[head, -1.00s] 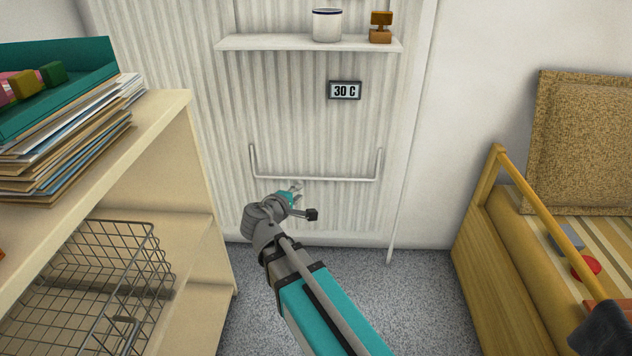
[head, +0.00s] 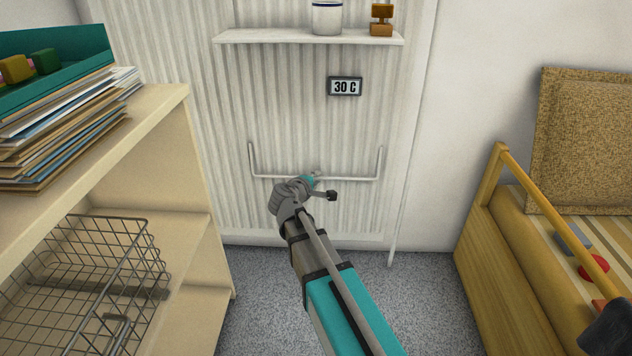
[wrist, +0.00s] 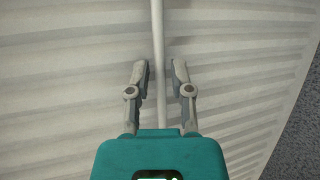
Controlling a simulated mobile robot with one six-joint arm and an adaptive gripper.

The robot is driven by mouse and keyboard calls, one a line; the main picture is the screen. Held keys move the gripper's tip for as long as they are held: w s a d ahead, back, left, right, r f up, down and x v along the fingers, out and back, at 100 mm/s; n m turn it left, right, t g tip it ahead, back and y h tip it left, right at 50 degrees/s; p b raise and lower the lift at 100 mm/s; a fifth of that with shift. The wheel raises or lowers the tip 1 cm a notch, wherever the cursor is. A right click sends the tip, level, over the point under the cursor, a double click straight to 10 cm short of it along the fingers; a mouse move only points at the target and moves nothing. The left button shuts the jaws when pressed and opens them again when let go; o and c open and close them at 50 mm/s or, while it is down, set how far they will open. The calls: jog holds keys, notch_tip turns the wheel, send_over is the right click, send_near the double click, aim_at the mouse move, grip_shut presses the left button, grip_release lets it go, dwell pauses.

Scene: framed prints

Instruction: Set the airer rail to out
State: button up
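The airer rail (head: 350,178) is a thin white U-shaped bar on the front of the ribbed white radiator (head: 215,110). Its two side arms rise at the left and right ends, and it lies close to the panel. In the wrist view the rail (wrist: 158,40) runs lengthwise between my two fingers. My gripper (wrist: 160,75) is open, with a finger on each side of the rail and a gap to both. In the head view my gripper (head: 315,174) is at the middle of the rail's lower bar, and its fingertips are mostly hidden.
Above the rail are a display reading 30 C (head: 345,87) and a shelf (head: 300,37) with a white mug (head: 327,18) and a wooden object (head: 382,20). A bookcase (head: 165,170) with a wire basket (head: 100,270) stands left, a wooden bench (head: 500,260) right. Carpet lies between.

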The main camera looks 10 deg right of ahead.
jog(key=shift+w, duration=0.1)
grip_shut()
